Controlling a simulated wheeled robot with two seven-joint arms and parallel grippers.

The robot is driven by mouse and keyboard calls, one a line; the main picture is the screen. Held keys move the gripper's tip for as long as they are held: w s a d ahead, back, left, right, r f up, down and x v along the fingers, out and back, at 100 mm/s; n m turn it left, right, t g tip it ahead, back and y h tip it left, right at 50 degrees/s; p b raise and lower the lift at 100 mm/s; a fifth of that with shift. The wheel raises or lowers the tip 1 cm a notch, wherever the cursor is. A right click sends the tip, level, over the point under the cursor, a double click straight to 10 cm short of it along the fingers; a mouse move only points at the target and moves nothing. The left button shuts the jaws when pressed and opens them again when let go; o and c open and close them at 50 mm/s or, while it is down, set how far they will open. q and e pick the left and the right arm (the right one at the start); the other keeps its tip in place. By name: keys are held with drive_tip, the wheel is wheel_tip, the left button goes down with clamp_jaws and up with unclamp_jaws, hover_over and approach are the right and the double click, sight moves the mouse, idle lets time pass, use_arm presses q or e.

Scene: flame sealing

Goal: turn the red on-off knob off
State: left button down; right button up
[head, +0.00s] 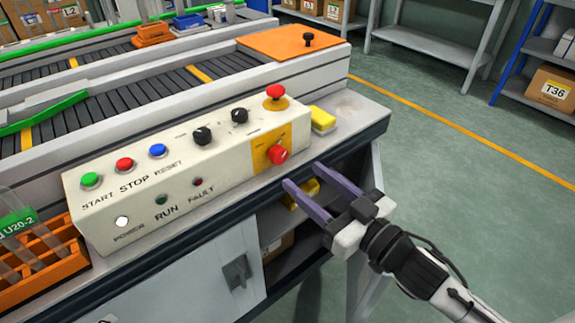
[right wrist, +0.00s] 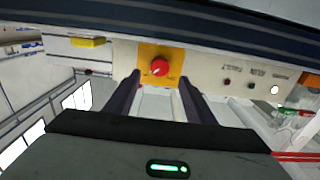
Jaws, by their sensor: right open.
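The red on-off knob (head: 278,155) sits on a yellow plate at the right end of the front of the cream control box (head: 185,165). In the right wrist view the knob (right wrist: 159,68) shows between the two fingertips, with a pale pointer mark on its face. My right gripper (head: 302,175) is open and empty, its purple fingers pointing at the box. Its tips are just short of the knob, to its lower right in the head view, and appear not to touch it. My left gripper is not in view.
A red mushroom button (head: 275,92) stands on top of the box, above the knob. A yellow block (head: 322,119) lies right of the box. An orange rack (head: 40,262) stands at the left. The bench edge runs below the knob, and open floor lies right.

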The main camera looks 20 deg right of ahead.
sight(281, 159)
drive_tip(key=x, duration=0.7)
drive_tip(key=shift+f, duration=0.1)
drive_tip(key=c, duration=1.1)
drive_tip(key=shift+o, duration=0.2)
